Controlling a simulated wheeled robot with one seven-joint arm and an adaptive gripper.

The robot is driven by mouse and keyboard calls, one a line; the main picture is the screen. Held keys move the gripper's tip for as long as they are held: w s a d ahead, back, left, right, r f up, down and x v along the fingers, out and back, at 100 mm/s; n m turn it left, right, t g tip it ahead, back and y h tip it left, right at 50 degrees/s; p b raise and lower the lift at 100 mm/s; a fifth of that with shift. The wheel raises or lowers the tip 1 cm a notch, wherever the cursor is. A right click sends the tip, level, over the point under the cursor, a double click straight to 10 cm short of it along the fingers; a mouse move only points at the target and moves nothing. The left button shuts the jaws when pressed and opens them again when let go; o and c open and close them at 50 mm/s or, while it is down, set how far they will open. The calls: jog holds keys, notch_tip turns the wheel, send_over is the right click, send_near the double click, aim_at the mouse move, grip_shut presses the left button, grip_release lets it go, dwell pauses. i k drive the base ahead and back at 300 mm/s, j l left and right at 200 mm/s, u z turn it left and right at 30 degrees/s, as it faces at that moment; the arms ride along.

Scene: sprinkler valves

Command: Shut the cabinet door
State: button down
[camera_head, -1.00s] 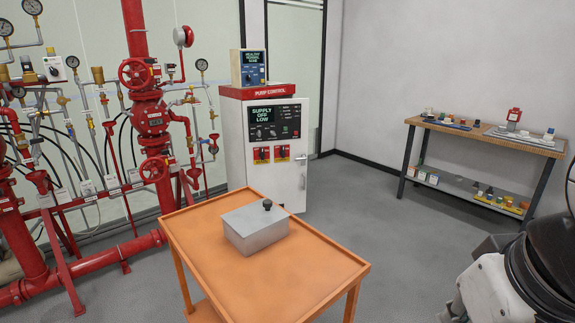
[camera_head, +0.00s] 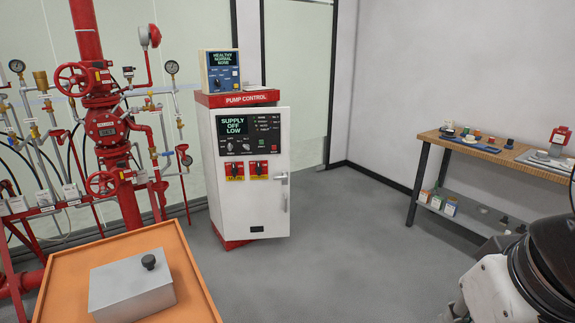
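The white pump control cabinet (camera_head: 211,180) stands on the floor near the middle of the view, with a red top labelled PUMP CONTROL. Its white front door (camera_head: 255,206) carries a display reading SUPPLY OFF LOW, switches and two red-and-yellow labelled knobs. A silver handle (camera_head: 283,178) is on the door's right side. The door's right edge sticks out past the red top, so the door looks slightly ajar; the gap itself is hidden. Part of my arm shows at the lower right, well away from the cabinet. My gripper is not visible.
An orange table (camera_head: 62,272) with a grey box (camera_head: 130,290) stands at the lower left. Red pipes and valves (camera_head: 103,127) line the left. A workbench (camera_head: 482,150) stands at the right. Grey floor (camera_head: 345,235) is clear in front of and right of the cabinet.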

aim_at(253, 207)
jog(key=i+l, duration=0.3)
jog(key=i+l+u, duration=0.1)
jog(key=i+l, duration=0.2)
jog(key=l, duration=0.15)
jog(key=i+l, duration=0.25)
jog(key=l, duration=0.15)
jog(key=i+l+u, duration=0.1)
jog(key=i+l, duration=0.2)
jog(key=i+l+u, duration=0.1)
jog(key=i+l, duration=0.15)
jog(key=l, duration=0.25)
jog(key=i+l+u, duration=0.1)
jog(key=i+l, duration=0.3)
jog(key=i, duration=0.2)
jog(key=i+l+u, duration=0.1)
jog(key=i+l, duration=0.3)
jog(key=i, duration=0.6)
